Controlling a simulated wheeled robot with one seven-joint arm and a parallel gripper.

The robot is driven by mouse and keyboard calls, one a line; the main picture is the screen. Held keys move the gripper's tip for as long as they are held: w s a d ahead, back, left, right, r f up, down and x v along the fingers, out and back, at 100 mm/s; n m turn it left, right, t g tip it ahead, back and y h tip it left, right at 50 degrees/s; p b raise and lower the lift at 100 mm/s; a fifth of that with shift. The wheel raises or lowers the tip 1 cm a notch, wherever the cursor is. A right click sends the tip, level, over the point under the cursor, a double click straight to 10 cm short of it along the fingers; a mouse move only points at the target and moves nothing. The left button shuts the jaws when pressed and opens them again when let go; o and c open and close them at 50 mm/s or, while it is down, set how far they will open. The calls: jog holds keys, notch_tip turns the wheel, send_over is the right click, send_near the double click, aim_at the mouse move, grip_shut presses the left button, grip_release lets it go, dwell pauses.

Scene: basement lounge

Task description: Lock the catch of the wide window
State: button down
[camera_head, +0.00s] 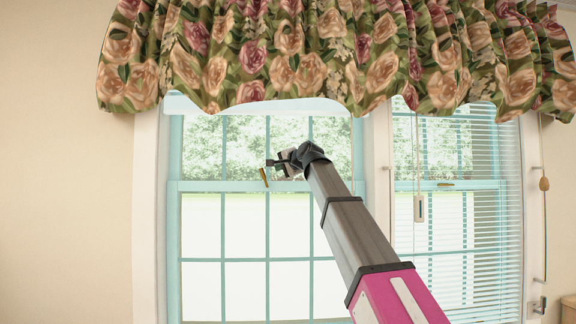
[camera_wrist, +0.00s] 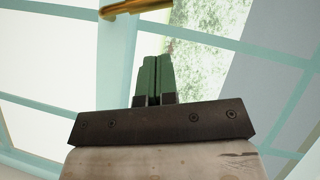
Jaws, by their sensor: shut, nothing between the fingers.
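The wide window (camera_head: 223,187) is the left one, with a pale blue frame and grid bars. Its brass catch (camera_head: 265,177) sits at the middle rail and points steeply up and down in the head view. In the wrist view the brass catch (camera_wrist: 137,8) shows at the top edge, partly cut off. My gripper (camera_head: 270,163) is close to the upper end of the catch; I cannot tell whether they touch. In the wrist view my gripper (camera_wrist: 154,62) has its green fingers pressed together, empty, with the tips just below the catch.
A floral valance (camera_head: 290,55) hangs over the window tops. The narrower right window (camera_head: 455,225) has blinds and its own brass catch (camera_head: 445,184), lying flat. The wall on the left is bare.

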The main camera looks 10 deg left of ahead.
aim_at(264, 177)
jog(key=a, duration=0.1)
jog(key=a+f, duration=0.1)
jog(key=a, duration=0.2)
jog(key=shift+w+f, duration=0.1)
jog(key=shift+f, duration=0.15)
